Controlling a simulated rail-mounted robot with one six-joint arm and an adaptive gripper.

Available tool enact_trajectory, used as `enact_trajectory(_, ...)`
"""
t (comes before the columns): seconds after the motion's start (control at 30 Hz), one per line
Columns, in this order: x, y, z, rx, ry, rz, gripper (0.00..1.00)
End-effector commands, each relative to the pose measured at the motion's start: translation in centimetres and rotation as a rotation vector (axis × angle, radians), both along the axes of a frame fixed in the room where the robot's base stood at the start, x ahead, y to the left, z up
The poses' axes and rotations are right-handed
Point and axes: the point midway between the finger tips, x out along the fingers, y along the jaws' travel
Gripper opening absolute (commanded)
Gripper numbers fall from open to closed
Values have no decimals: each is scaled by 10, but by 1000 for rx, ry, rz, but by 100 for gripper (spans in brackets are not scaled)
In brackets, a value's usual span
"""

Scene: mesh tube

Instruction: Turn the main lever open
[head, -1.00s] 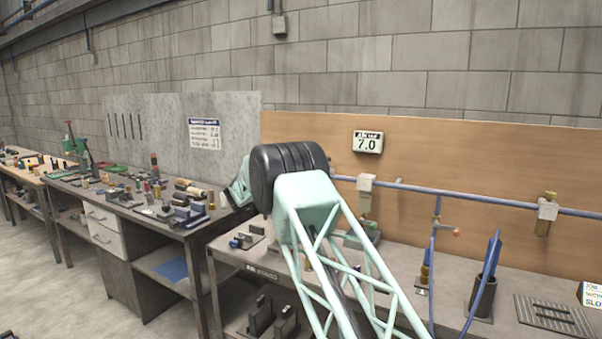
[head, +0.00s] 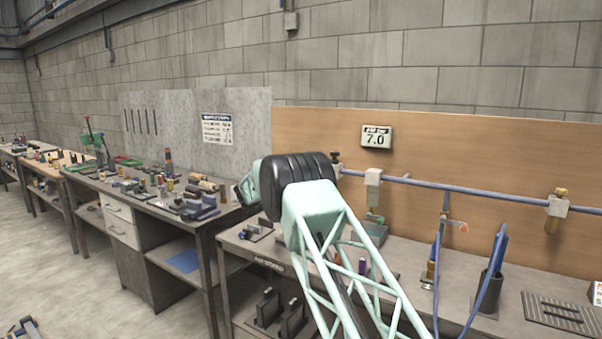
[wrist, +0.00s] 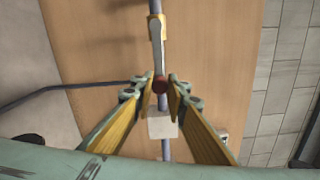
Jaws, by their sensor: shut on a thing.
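In the wrist view the main lever (wrist: 157,58) is a grey bar with a dark red end, running down from a brass-coloured valve body (wrist: 156,27). It appears roughly in line with the blue-grey pipe (wrist: 165,148). My gripper (wrist: 160,80) is shut on the lever near its red end, one yellow-padded finger on each side. A white block (wrist: 162,125) on the pipe shows between the fingers, beyond the lever's end. In the head view my own arm hides the gripper and the lever.
The pipe (head: 470,190) runs along a wooden board (head: 480,140) with white brackets. A display (head: 376,137) reads 7.0. The workbench (head: 405,265) below holds a dark cup (head: 490,290) and a slotted plate (head: 562,313).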

Motion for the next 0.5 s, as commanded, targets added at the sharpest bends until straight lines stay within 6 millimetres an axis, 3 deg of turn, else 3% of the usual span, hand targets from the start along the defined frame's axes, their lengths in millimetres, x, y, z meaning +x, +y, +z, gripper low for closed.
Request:
enact_trajectory(0.07, 0, 0, -1, 0, 1, 0, 0)
enact_trajectory(0.1, 0, 0, -1, 0, 1, 0, 16)
enact_trajectory(0.23, 0, 0, -1, 0, 1, 0, 28)
enact_trajectory(0.5, 0, 0, -1, 0, 1, 0, 28)
